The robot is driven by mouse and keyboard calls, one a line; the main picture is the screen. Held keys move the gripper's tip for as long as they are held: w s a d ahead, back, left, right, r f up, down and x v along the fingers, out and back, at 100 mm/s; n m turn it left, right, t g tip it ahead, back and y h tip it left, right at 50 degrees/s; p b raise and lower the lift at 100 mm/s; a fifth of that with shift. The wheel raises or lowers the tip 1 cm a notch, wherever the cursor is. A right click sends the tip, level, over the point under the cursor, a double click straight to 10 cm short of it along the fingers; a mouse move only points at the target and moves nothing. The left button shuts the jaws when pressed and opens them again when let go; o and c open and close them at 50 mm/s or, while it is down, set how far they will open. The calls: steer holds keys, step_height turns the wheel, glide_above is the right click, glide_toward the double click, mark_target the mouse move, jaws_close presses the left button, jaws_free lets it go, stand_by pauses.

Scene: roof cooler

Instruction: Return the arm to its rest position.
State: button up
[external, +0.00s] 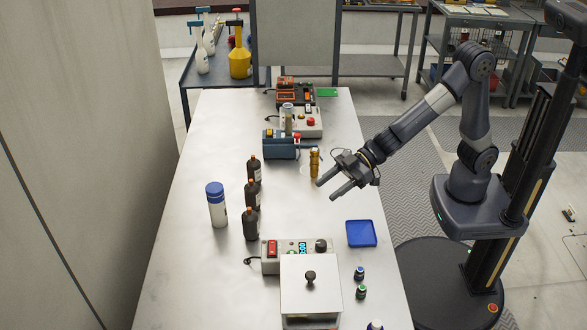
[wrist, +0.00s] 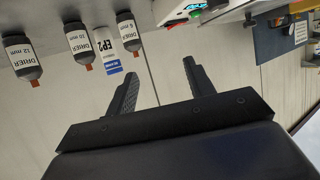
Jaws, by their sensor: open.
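My gripper (external: 334,188) is at the end of my arm, over the right part of the white table (external: 200,270) in the external view. Its fingers are apart and point left, with nothing between them. In the wrist view my gripper (wrist: 158,85) also shows open and empty. My arm reaches left and down from its mount on the right. A brass-coloured cylinder (external: 314,163) stands just beyond the fingers; I cannot tell how close it is.
Several dark bottles (external: 251,224) labelled DRIER and a white bottle with blue cap (external: 217,205) stand left. A blue device (external: 281,145) stands behind.

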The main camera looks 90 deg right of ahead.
steer(key=shift+n+y, duration=0.3)
steer(key=a+f+b, duration=0.1)
steer(key=f, duration=0.2)
steer(key=a+f+b, duration=0.1)
steer(key=f, duration=0.3)
steer(key=s+f+b, duration=0.1)
steer(key=f, duration=0.3)
steer(key=shift+a, duration=0.4)
steer(key=shift+s+d+r, duration=0.15)
steer(key=shift+s+r, duration=0.1)
steer(key=shift+r, duration=0.05)
